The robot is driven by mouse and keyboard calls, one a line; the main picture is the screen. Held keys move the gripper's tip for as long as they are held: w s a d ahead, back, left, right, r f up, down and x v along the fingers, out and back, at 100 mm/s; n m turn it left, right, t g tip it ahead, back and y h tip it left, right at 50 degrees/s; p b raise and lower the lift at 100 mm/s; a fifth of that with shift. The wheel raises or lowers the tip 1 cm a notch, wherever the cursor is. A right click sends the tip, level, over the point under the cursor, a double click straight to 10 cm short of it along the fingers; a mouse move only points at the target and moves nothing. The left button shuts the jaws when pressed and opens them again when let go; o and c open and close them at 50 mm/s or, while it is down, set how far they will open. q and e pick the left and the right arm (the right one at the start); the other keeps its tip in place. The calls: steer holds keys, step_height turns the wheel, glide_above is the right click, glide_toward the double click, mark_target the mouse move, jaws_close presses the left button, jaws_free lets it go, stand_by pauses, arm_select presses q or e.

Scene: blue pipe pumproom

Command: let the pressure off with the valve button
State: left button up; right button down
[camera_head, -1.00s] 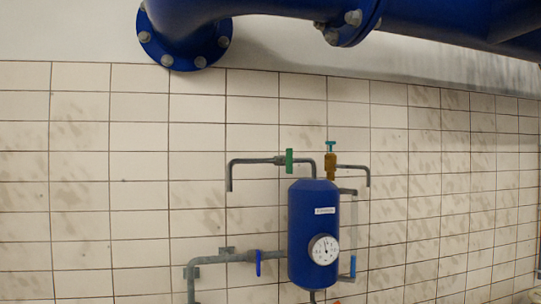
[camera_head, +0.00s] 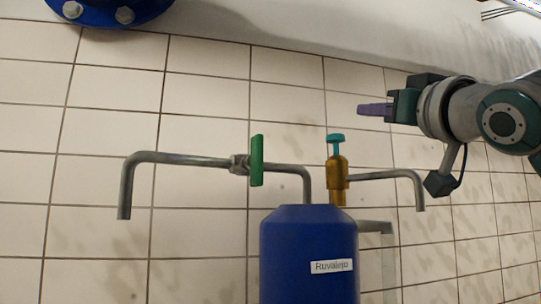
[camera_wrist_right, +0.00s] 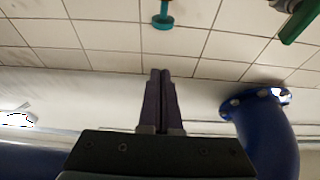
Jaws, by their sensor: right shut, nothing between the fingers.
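A brass valve (camera_head: 337,180) with a teal button (camera_head: 334,140) on top stands upright above the blue tank (camera_head: 308,260), which bears a white label reading "Ruvalejo". My right gripper (camera_head: 362,109) comes in from the right in the head view. Its purple fingers are shut and empty, above and a little right of the teal button, apart from it in the picture. In the right wrist view the closed fingertips (camera_wrist_right: 160,72) show below the teal button (camera_wrist_right: 162,18), with a gap between. My left gripper is in neither view.
A green-handled valve (camera_head: 257,160) sits on the grey pipe (camera_head: 180,158) left of the brass valve. A bent outlet pipe (camera_head: 400,174) runs right from the brass valve, under my right arm. A tiled wall (camera_head: 205,120) lies behind. A large blue pipe (camera_wrist_right: 268,135) shows in the wrist view.

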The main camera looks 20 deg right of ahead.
step_height(320, 180, up, 5)
steer(key=p, duration=0.8)
glide_above(336, 145)
steer(key=s, duration=0.2)
step_height(336, 145, down, 5)
steer(key=shift+d+f+p, duration=0.1)
steer(key=shift+p, duration=0.95)
